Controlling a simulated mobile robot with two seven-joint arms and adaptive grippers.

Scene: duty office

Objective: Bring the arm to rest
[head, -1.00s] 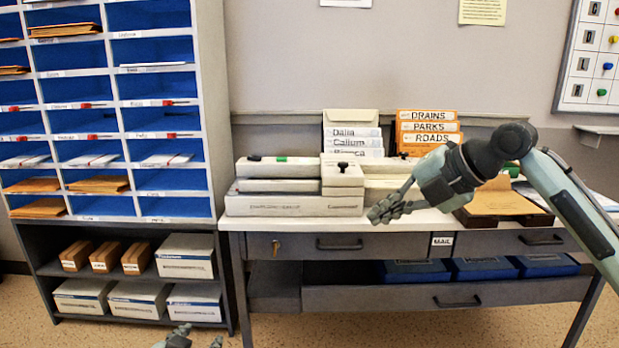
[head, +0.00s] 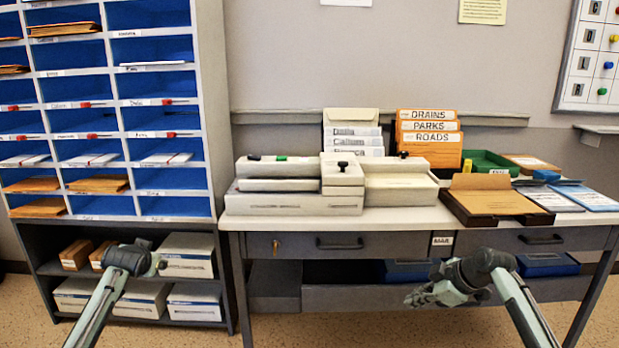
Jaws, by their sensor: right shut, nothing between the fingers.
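My right gripper (head: 420,297) is shut and empty. It hangs below the tabletop in front of the desk (head: 375,242), at the level of its lower drawer, apart from everything on top. My right arm comes in from the bottom right. My left arm rises from the bottom left in front of the lower shelves. Its wrist (head: 128,260) is in view, but its gripper (head: 160,264) shows only in small part, and its finger state is unclear.
Boxes (head: 292,204), orange folders (head: 430,150), a green tray (head: 490,160) and an open cardboard folder (head: 490,198) stand on the desk. A pigeonhole rack (head: 207,120) stands at the left. Blue boxes (head: 545,264) sit under the desk. Floor shows in front.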

